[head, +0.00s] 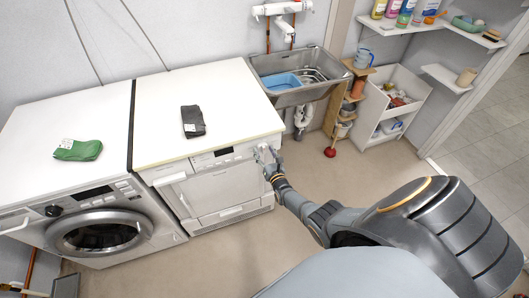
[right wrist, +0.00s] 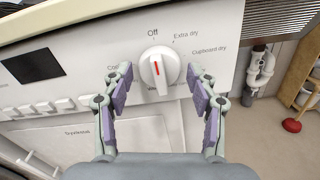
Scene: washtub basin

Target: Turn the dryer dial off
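The dryer (head: 215,180) is the white machine on the right, with a front control panel. Its white dial (right wrist: 159,70) shows in the right wrist view, with a red mark pointing up near the "Off" label. "Extra dry" and "Cupboard dry" labels sit to its right. My right gripper (right wrist: 160,85) is open, its two purple-padded fingers on either side of the dial, with a gap to it on each side. In the head view my right gripper (head: 268,160) is at the right end of the panel and partly hides the dial. My left gripper is not in view.
A washing machine (head: 98,228) stands left of the dryer. A metal sink (head: 317,92) with a blue tub is right of the dryer. The floor in front is clear.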

